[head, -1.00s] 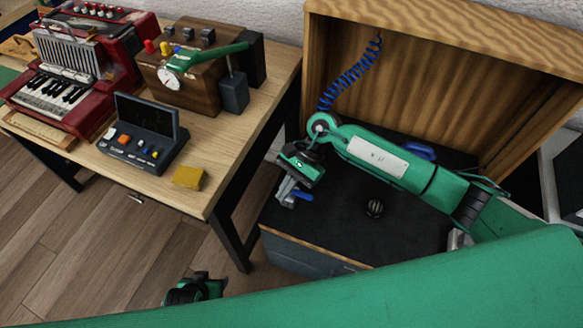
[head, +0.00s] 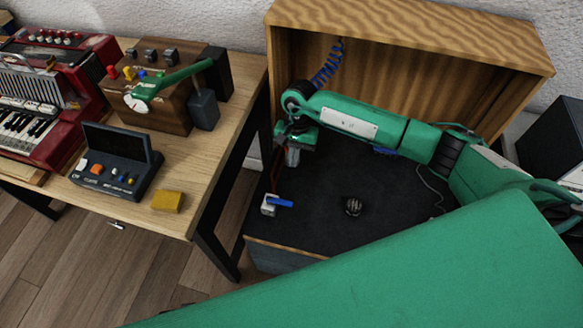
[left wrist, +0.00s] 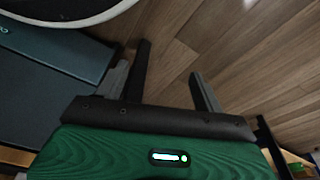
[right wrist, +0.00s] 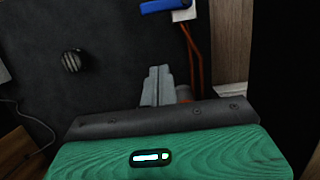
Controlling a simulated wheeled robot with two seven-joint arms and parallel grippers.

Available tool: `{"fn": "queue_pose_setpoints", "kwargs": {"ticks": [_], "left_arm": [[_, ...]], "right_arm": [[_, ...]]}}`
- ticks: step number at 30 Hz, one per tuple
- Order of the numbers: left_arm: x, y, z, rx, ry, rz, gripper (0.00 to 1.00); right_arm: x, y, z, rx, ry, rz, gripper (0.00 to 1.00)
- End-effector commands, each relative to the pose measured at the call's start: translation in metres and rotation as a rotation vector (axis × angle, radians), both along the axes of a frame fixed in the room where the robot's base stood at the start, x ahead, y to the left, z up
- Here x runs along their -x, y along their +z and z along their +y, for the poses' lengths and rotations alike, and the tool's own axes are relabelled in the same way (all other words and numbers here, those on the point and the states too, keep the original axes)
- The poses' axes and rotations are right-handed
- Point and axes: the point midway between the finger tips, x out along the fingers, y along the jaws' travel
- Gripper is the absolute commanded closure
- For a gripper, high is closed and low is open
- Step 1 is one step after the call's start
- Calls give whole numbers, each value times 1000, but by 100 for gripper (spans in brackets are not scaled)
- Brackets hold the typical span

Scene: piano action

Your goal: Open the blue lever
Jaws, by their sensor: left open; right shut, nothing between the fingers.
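The blue lever (head: 281,203) sits on a small white-grey fitting (head: 267,206) at the front left of the dark panel in the wooden box. Its handle points right in the head view. The lever also shows at the top edge of the right wrist view (right wrist: 163,6), partly cut off. My right gripper (head: 292,158) is behind the lever, apart from it; its fingers (right wrist: 157,82) are shut and empty. My left gripper (left wrist: 165,72) is open and empty in the left wrist view, over the wood floor; the head view does not show it.
A round dark knob (head: 352,206) stands right of the lever. Another blue part (head: 385,151) is half hidden by my right arm. Copper-coloured pipes (right wrist: 197,62) run beside the lever. The wooden box (head: 405,55) walls the back; a table (head: 215,160) stands left.

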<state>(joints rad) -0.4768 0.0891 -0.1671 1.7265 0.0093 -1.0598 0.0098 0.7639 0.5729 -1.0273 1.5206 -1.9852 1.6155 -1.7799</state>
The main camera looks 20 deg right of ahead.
Motion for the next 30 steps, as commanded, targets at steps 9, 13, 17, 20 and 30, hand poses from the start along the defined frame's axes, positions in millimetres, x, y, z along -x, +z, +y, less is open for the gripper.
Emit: {"fn": "queue_pose_setpoints", "kwargs": {"ticks": [9, 13, 17, 20, 30], "left_arm": [[3, -13, 2, -2, -2, 0, 31], [4, -17, 3, -3, -3, -3, 31], [14, -39, 7, -9, -7, 4, 31], [18, -48, 8, -11, -8, 6, 31], [22, -58, 10, -13, -9, 6, 31]], "right_arm": [[15, -64, 11, -3, -1, 5, 100], [23, -82, 16, -3, 2, 3, 100], [36, -80, 24, -4, 1, 2, 100], [43, -81, 29, -2, 1, 1, 100], [50, -82, 34, -1, 0, -1, 100]]}}
